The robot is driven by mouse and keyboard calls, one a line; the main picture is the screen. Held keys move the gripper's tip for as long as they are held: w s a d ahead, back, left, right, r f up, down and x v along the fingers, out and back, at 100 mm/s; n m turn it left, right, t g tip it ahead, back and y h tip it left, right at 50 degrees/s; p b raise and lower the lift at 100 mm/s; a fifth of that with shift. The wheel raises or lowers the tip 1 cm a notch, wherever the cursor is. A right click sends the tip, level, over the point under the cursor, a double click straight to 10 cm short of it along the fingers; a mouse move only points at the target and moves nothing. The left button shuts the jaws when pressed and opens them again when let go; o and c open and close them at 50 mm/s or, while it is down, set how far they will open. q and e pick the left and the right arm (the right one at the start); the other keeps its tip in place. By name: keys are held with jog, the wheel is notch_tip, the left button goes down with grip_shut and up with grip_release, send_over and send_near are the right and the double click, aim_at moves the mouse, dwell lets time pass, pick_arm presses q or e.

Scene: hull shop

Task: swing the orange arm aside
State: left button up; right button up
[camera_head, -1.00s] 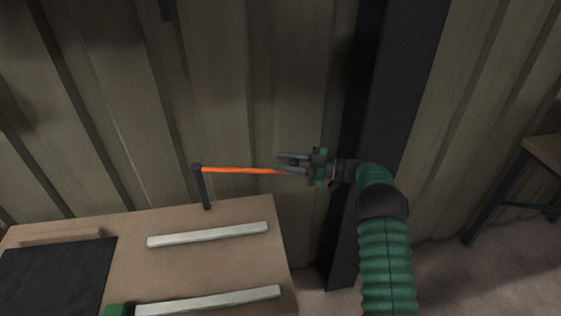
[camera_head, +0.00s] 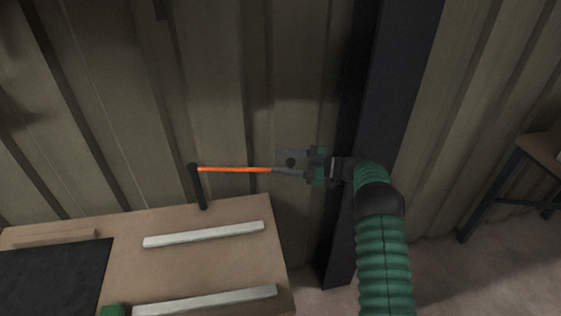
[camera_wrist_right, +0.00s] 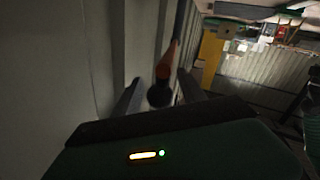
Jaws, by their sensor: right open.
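The orange arm (camera_head: 235,169) is a thin bar that reaches right from the top of a dark post (camera_head: 198,187) at the back edge of the bench. A dark round knob (camera_head: 290,162) sits at its free end. My right gripper (camera_head: 280,162) is open, with its fingers on either side of the knob. In the right wrist view the knob (camera_wrist_right: 160,94) lies between the two fingers, and the orange arm (camera_wrist_right: 168,62) runs away behind it. Whether a finger touches the knob I cannot tell. My left gripper is not in view; a small green piece shows at the bottom left.
The bench (camera_head: 200,265) carries two pale bars (camera_head: 204,235) and a black mat (camera_head: 50,275). A corrugated wall stands behind the arm, with a dark column (camera_head: 380,110) just right of my gripper. Another table (camera_head: 540,150) stands at the far right.

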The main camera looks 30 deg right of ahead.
jog(key=v, duration=0.7)
jog(key=shift+f, duration=0.15)
